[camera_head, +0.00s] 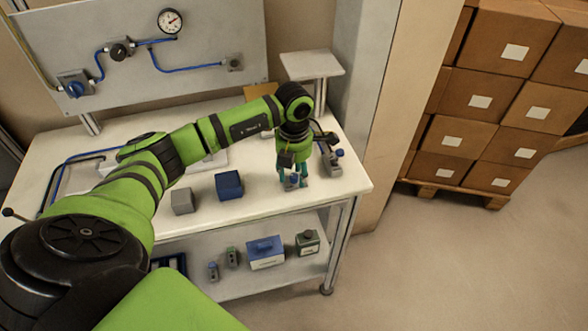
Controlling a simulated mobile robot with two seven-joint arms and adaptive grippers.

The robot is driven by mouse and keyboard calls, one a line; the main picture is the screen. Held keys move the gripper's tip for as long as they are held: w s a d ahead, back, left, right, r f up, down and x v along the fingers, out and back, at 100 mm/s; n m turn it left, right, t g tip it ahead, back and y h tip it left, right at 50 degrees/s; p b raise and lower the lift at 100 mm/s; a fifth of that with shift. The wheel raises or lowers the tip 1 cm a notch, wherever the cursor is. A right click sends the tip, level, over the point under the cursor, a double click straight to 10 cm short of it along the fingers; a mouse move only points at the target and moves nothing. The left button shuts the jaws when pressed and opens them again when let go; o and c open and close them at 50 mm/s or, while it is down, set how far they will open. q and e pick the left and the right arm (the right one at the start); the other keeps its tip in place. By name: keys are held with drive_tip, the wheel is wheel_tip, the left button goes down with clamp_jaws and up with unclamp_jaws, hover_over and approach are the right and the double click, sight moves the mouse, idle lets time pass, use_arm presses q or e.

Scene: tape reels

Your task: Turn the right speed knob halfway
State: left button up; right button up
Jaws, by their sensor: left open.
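My left gripper (293,184) is open and points down over the right end of the white bench. Its teal fingers stand on either side of a small blue knob-like part (294,179) near the bench front. The gripper partly hides this part, and I cannot tell whether the fingers touch it. Just to the right, a grey fitting with a blue top (338,153) stands on the bench. No label shows which of these is the right speed knob. My right gripper is not in view.
The white bench (262,205) holds a grey block (182,201) and a dark blue block (229,185). A raised plate (312,65) stands behind the gripper. A back panel (215,30) carries a gauge (170,21) and valves. Stacked cartons (480,95) stand at right; floor is clear.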

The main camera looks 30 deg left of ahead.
use_arm(q)
clamp_jaws()
drive_tip(key=shift+f, duration=0.1)
drive_tip(key=shift+f+m+b, duration=0.1)
drive_tip(key=shift+m+b, duration=0.6)
drive_tip(key=shift+b, duration=0.2)
drive_tip(key=m+b, duration=0.4)
drive_tip(key=shift+f, duration=0.1)
drive_tip(key=m+b, duration=0.3)
drive_tip(key=shift+m, duration=0.3)
drive_tip(key=shift+r+m+b, duration=0.2)
drive_tip(key=shift+m+b, duration=0.6)
drive_tip(key=shift+m, duration=0.5)
